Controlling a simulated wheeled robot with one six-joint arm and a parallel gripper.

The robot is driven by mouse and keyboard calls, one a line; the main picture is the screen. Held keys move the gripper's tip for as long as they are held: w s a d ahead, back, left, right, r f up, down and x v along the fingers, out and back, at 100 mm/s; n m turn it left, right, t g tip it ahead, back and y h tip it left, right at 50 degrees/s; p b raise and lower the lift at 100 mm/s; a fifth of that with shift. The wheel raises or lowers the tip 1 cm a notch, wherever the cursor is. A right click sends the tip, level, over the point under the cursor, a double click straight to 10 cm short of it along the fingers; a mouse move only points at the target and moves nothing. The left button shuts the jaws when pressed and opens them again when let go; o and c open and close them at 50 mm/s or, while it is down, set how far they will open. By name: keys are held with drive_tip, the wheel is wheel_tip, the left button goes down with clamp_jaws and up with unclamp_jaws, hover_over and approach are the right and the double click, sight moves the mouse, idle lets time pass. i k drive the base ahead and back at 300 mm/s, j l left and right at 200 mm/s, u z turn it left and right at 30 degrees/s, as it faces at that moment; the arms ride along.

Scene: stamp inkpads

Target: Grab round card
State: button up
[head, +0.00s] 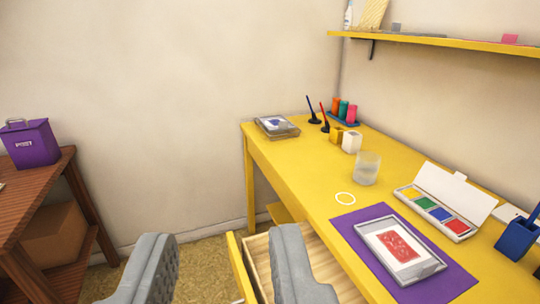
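A small flat round card (345,199), white-rimmed with a yellow middle like the tabletop, lies on the yellow table (290,160) near its front edge. I cannot tell whether its middle is solid or open. My gripper (219,240) is in the lower part of the view, with two grey ridged fingers wide apart. It is open, with nothing between the fingers. It is to the left of the card and apart from it, in front of the table.
An open drawer (239,268) juts out below the table, behind my right finger. A purple mat (440,284) with a framed red picture (398,244), a glass (367,168) and a paint-coloured inkpad box (440,212) are near the card. A brown table (28,195) with a purple box (32,143) stands left.

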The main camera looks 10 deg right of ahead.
sight(276, 119)
drive_tip(key=i+j, duration=0.2)
drive_tip(key=i, duration=0.25)
drive_tip(key=i+j, duration=0.2)
drive_tip(key=i, duration=0.3)
drive_tip(key=i+j, duration=0.2)
drive_tip(key=i, duration=0.25)
drive_tip(key=i+j, duration=0.2)
drive_tip(key=i, duration=0.25)
drive_tip(key=i+j+z, duration=0.25)
drive_tip(key=z, duration=0.25)
drive_tip(key=i+j+z, duration=0.45)
drive_tip(key=z, duration=0.35)
